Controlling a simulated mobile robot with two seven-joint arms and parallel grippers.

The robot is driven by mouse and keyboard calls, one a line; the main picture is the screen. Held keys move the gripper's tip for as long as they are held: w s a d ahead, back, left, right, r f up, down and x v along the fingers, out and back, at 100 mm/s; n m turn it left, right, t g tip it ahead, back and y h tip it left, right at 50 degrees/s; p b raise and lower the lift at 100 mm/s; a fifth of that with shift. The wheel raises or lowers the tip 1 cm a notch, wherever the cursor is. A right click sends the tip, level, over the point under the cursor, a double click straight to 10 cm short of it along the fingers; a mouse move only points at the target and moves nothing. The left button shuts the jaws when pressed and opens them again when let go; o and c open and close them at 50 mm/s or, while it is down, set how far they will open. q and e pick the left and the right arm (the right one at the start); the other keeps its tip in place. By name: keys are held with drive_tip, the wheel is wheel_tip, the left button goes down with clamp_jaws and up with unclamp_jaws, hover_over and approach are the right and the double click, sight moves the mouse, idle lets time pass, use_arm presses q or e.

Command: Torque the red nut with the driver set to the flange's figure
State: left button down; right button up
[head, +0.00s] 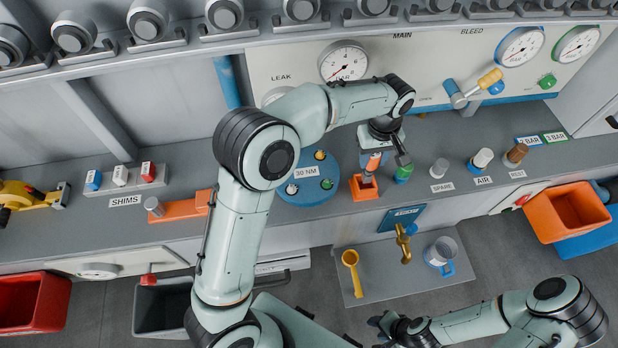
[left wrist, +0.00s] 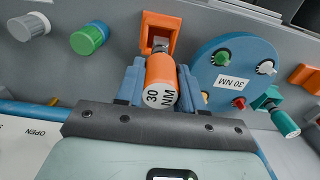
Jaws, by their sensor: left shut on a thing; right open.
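My left gripper (head: 381,160) is shut on an orange driver (left wrist: 160,82) whose end cap reads 30 NM; the driver also shows in the head view (head: 374,163). Its shank points into the square orange holder (left wrist: 161,32) on the bench; I cannot tell whether the tip is still inside. The blue flange (left wrist: 208,75) beside it carries a 30 NM label and green, white, red and orange nuts. The red nut (left wrist: 239,102) shows in the left wrist view; in the head view my left arm hides it. My right gripper (head: 386,326) is open and empty, low in the head view.

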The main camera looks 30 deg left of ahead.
use_arm(q)
drive_tip(key=s+a+r+m, duration=0.1)
drive_tip(key=s+a+m, duration=0.1)
drive_tip(key=a, duration=0.9)
drive_tip(key=s+a+r+m, duration=0.2)
drive_tip(key=s+a, duration=0.1)
drive_tip(key=a, duration=0.8)
drive_tip(key=shift+s+r+m+p, duration=0.3)
drive_tip(key=shift+s+m, duration=0.05)
drive_tip(key=shift+m, duration=0.05)
use_arm(e)
drive_tip(key=shift+w+r, duration=0.4)
drive_tip(key=shift+w, duration=0.05)
use_arm(q)
drive_tip(key=shift+s+r, duration=0.1)
drive_tip(key=shift+s, duration=0.1)
drive_tip(key=shift+w, duration=0.15)
use_arm(e)
drive_tip(key=shift+w+r, duration=0.1)
use_arm(q)
drive_tip(key=shift+f, duration=0.2)
drive_tip(key=shift+f, duration=0.75)
use_arm(e)
drive_tip(key=shift+s+f, duration=0.5)
drive_tip(key=shift+s, duration=0.05)
